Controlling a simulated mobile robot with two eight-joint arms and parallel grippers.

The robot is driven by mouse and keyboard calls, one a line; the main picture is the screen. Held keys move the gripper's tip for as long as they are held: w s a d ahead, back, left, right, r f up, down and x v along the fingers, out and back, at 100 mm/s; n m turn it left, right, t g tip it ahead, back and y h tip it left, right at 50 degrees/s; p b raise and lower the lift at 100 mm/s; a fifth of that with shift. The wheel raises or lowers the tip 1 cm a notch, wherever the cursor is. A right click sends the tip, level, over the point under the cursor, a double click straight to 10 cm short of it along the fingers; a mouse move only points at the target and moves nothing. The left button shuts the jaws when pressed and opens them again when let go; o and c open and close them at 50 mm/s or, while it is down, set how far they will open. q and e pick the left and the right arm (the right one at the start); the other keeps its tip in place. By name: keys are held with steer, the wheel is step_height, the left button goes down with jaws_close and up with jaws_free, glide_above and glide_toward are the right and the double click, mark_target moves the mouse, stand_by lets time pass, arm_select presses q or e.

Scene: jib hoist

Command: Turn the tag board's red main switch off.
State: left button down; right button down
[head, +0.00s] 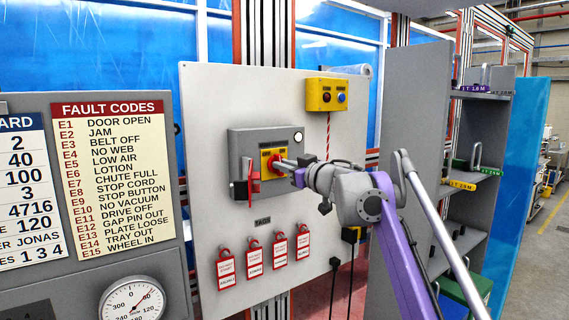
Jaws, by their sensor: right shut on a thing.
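The tag board (210,110) is a pale grey upright panel in the middle of the head view. A grey switch box (242,143) is mounted on it, with a yellow plate (267,154) that bears the red main switch (271,162). My right gripper (281,163) reaches in from the right and is shut on the red main switch. Its fingers hide part of the knob, so I cannot tell the knob's exact angle. A red hasp-like piece (253,184) is at the box's left side. A small pale round lamp (298,136) is at its upper right. My left gripper is out of view.
Several red-and-white tags (254,258) hang low on the board. A yellow box (326,95) with two buttons is above right, with a red-white cord below. A fault codes chart (115,175) and a dial (132,300) are left. Grey shelving (415,110) stands close at right.

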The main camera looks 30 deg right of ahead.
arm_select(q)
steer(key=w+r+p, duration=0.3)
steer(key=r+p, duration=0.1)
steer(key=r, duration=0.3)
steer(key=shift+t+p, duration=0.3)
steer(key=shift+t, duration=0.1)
arm_select(e)
steer(key=shift+a+f+n, duration=0.15)
steer(key=shift+n, duration=3.8)
steer(key=shift+a+f+n, duration=0.1)
steer(key=shift+n, duration=3.85)
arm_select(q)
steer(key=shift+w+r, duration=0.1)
arm_select(e)
steer(key=c, duration=0.9)
jaws_free()
